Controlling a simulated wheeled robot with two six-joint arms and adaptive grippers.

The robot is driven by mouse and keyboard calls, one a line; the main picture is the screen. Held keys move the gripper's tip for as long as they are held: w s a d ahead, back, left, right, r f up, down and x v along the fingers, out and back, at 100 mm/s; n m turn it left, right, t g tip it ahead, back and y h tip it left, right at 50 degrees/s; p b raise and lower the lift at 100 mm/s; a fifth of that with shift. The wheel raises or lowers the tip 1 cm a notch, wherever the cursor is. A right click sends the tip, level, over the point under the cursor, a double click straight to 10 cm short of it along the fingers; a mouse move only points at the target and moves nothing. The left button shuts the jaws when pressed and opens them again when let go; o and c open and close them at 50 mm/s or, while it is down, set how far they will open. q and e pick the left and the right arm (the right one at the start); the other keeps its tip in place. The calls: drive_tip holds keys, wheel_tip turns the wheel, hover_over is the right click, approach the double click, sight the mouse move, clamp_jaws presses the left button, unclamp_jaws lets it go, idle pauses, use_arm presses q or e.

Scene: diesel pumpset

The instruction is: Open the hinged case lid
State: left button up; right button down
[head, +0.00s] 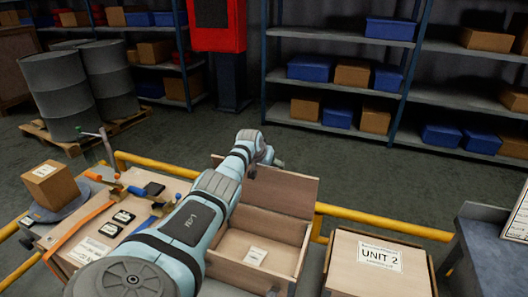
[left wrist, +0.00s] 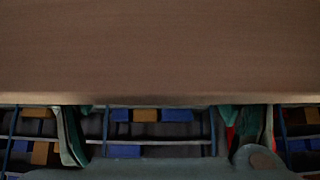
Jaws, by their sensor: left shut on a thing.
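The wooden case (head: 262,272) stands in front of me with its hinged lid (head: 285,192) raised up at the back edge. The inside is open to view, and a small white label (head: 255,256) lies on its floor. My left arm reaches over the case's left side, and my left gripper (head: 264,158) is at the lid's upper left edge, shut on the lid. Its fingertips are mostly hidden in the head view. In the left wrist view the lid's brown panel (left wrist: 160,50) fills the upper half, with finger parts at both sides. My right gripper is not in view.
A closed box marked UNIT 2 (head: 378,262) stands to the right. Left of my arm is a board with tools and black parts (head: 122,217), beside a cardboard box (head: 50,186). A yellow rail (head: 385,224) runs behind. Shelves (head: 345,92) and drums (head: 58,95) stand farther back.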

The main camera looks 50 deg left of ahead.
use_arm(q)
drive_tip(key=shift+d+f, duration=0.4)
drive_tip(key=o, duration=1.5)
drive_tip(key=shift+w, duration=0.15)
drive_tip(key=shift+c, duration=0.2)
drive_tip(key=shift+o, duration=0.7)
drive_tip(key=shift+w+a+f, duration=0.1)
drive_tip(key=shift+w+f, duration=0.05)
drive_tip(key=shift+w, duration=0.2)
drive_tip(key=v, duration=1.2)
drive_tip(key=shift+w+a, duration=0.1)
